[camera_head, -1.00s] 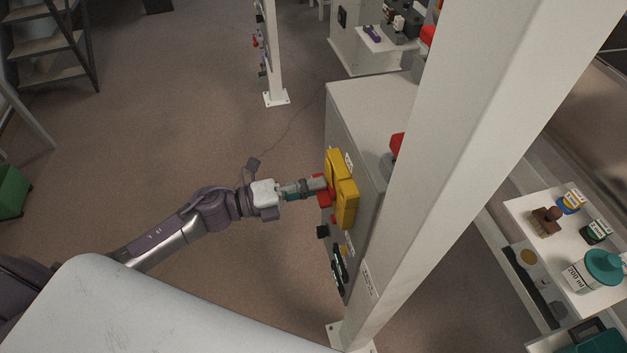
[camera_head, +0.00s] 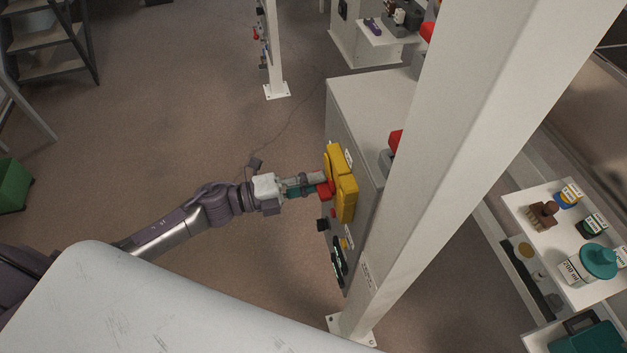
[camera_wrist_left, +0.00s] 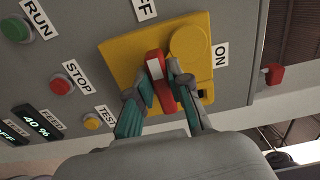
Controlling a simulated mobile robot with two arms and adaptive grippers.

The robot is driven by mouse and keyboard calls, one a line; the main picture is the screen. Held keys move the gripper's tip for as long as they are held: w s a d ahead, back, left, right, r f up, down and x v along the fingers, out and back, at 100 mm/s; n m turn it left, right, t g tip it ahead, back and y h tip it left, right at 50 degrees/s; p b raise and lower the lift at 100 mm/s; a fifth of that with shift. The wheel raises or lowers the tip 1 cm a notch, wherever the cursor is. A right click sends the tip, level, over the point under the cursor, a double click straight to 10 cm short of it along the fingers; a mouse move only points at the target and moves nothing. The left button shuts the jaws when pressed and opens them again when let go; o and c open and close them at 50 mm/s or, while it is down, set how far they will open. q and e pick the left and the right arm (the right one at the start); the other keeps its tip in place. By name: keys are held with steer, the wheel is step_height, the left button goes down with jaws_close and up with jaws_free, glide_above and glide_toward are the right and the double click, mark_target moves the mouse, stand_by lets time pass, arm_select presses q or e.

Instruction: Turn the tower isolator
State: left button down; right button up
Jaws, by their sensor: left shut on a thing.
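The tower isolator (camera_head: 343,187) is a yellow plate and box with a red handle, on the side of a grey cabinet. It also shows in the left wrist view (camera_wrist_left: 125,52), with an OFF label above it and an ON label to its right. My left gripper (camera_wrist_left: 160,82) is shut on the red handle (camera_wrist_left: 155,66), one teal-padded finger on each side. The handle's upper end points roughly toward OFF. In the head view my left gripper (camera_head: 318,188) meets the handle from the left, and the fingers partly hide it. My right gripper is not in view.
A thick white post (camera_head: 440,180) stands close to the right of the isolator. Green RUN (camera_wrist_left: 15,29) and red STOP (camera_wrist_left: 62,84) buttons and a yellow TEST button (camera_wrist_left: 92,122) sit beside it. The floor left of the cabinet is open.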

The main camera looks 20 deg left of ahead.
arm_select(q)
steer(key=c, duration=1.1)
jaws_free()
steer(key=v, duration=1.2)
steer(key=w+a+f+n+t+y, duration=0.1)
steer(key=a+f+n+t+y, duration=0.1)
steer(key=a+f+n+y, duration=0.35)
steer(key=w+a+f+n+t+y, duration=0.1)
steer(key=a+f+n+t+y, duration=0.15)
steer(key=f+n, duration=0.6)
steer(key=s+a+f+n+g+y, duration=0.1)
steer(key=s+f+n+g+y, duration=0.2)
steer(key=f, duration=0.7)
steer(key=s+a+f+n+g+y, duration=0.1)
steer(key=s+a+f+n+y, duration=0.15)
steer(key=s+f, duration=0.45)
steer(key=s+d+f+n+g, duration=0.2)
steer(key=s+d+f+g, duration=0.1)
steer(key=s+f, duration=0.3)
steer(key=s+d+f+n+g+y, duration=0.1)
steer(key=s+d+f, duration=0.4)
steer(key=s, duration=0.5)
steer(key=s+d+f+n+g, duration=0.4)
steer(key=s+f+g, duration=0.1)
steer(key=s+f, duration=0.3)
steer(key=shift+s+d+g+y, duration=0.1)
steer(key=shift+d+g+y, duration=0.15)
steer(key=shift+d, duration=0.1)
